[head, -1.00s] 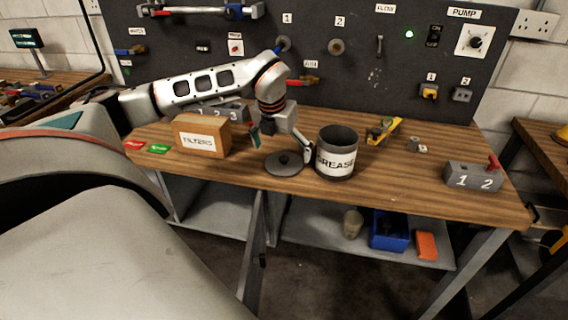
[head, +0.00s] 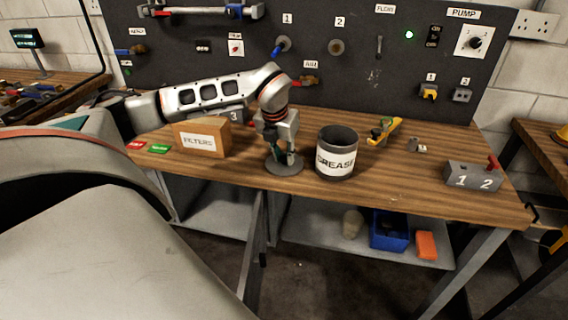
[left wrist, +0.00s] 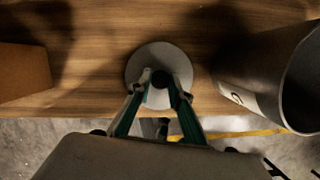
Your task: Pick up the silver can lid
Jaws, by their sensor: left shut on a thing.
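The silver can lid (head: 284,170) is a round grey disc with a small dark knob, lying on the workbench beside the open grease can (head: 337,152). My left gripper (head: 285,158) points down over the lid, its fingers shut on the knob. In the left wrist view the lid (left wrist: 143,62) sits under the fingertips (left wrist: 161,79), with the dark knob between them. The lid appears to rest on the bench still. The grease can also shows at the right of the left wrist view (left wrist: 262,75). My right gripper is not in view.
A filters box (head: 203,137) stands left of the lid. A yellow tool (head: 384,130) and a grey block marked 1 and 2 (head: 473,178) are on the right. The dark pegboard (head: 370,75) rises behind. The bench's front edge is close to the lid.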

